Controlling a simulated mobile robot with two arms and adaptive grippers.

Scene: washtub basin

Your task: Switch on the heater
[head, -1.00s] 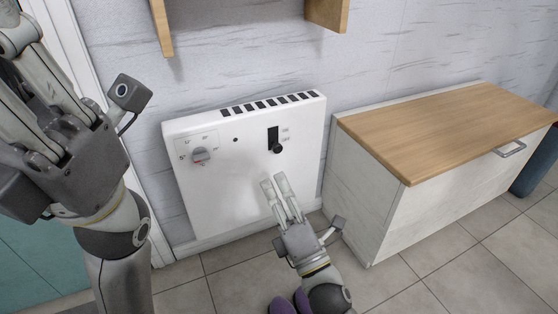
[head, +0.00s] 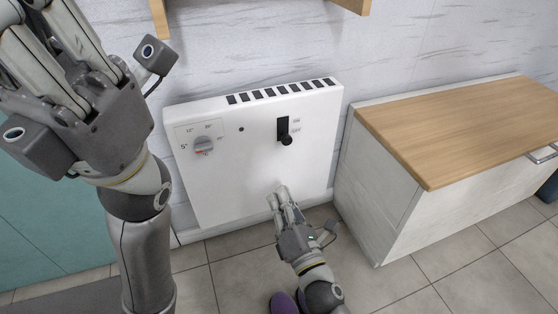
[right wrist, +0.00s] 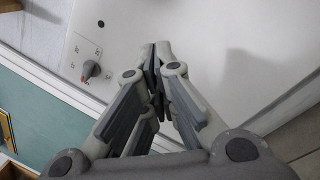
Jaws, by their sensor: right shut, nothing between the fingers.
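The white heater (head: 240,190) stands against the wall in the head view. My right gripper (head: 281,190) is shut and empty, below the switch and in front of the heater's lower part. Its closed fingertips show in the right wrist view (right wrist: 160,50). My left gripper (head: 60,50) is raised at the left, its fingertips cut off.
A low cabinet with a wooden top (head: 450,125) stands close to the heater's right. Wooden shelf parts (head: 350,5) hang above. Tiled floor (head: 400,285) lies in front. A purple object (head: 283,302) shows at the bottom edge.

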